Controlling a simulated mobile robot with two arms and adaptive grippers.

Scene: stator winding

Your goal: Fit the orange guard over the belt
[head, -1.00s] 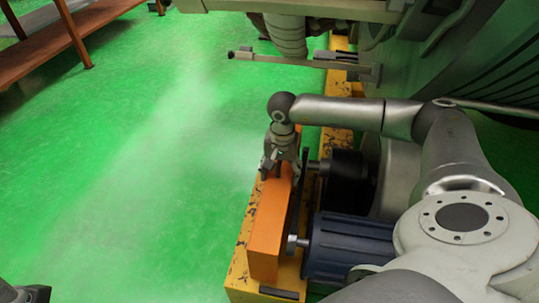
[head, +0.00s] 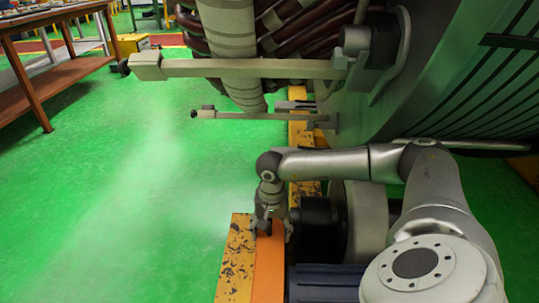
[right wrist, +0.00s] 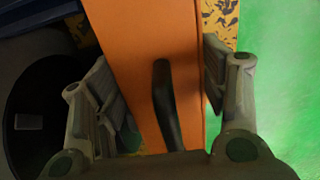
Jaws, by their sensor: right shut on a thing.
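The orange guard (head: 268,277) is a long narrow cover above the yellow base (head: 236,262) at the bottom of the head view; its near end is cut off. My right gripper (head: 271,231) is at its far end. In the right wrist view my right gripper (right wrist: 157,82) has its fingers on both sides of the guard (right wrist: 145,30), around its dark handle (right wrist: 166,105), and is shut on it. I cannot make out the belt; the guard and the low edge of the head view hide that area. My left gripper is not in view.
A dark blue motor (head: 325,284) and a black drum (head: 316,222) stand right of the guard. A large grey machine (head: 450,75) fills the right. A metal bar (head: 245,69) crosses above. Green floor at left is clear up to a wooden table (head: 60,75).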

